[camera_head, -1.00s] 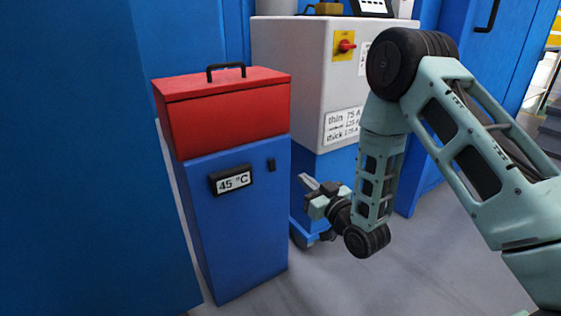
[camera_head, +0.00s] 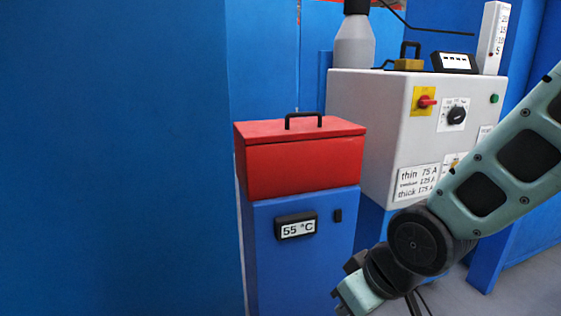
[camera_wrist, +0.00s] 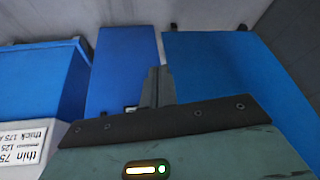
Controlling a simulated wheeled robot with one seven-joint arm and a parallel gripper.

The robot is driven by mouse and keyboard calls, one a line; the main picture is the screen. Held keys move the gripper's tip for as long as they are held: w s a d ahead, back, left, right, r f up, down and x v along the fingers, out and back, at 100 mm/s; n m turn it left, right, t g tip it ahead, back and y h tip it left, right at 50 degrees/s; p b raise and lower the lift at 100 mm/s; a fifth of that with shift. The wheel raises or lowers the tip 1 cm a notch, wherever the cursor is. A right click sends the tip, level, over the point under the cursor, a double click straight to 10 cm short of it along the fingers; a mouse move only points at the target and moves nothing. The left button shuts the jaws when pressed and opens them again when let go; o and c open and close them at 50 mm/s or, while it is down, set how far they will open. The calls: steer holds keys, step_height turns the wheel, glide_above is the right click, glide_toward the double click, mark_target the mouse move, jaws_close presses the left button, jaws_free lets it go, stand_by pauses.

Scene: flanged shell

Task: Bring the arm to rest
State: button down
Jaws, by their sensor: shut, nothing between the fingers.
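My arm (camera_head: 500,165) reaches in from the right edge of the head view, with its dark round joint low in the picture. In that view the wrist end is at the bottom edge and the fingertips are not visible. In the wrist view my gripper (camera_wrist: 157,85) shows its two grey fingers close together, with nothing between them. The fingers stand in front of blue panels and touch nothing that I can see.
A blue cabinet (camera_head: 300,265) with a red handled lid (camera_head: 300,160) and a display reading 55 °C (camera_head: 297,229) stands left of my arm. A grey machine (camera_head: 375,120) with a red knob stands behind. A large blue surface (camera_head: 110,160) fills the left. Grey floor (camera_head: 515,280) shows lower right.

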steer(key=s+d+r+n+g+h+p, duration=0.1)
steer(key=s+d+r+g, duration=0.1)
steer(key=s, duration=0.5)
steer(key=s+d+r+g+h, duration=0.1)
steer(key=s+r+g+h, duration=0.15)
steer(key=s, duration=0.45)
step_height(320, 180, up, 32)
steer(key=p, duration=3.2)
steer(key=shift+w+d+f+t+y, duration=0.15)
steer(key=shift+w+f+t+y, duration=0.1)
steer(key=shift+w+t+y, duration=0.15)
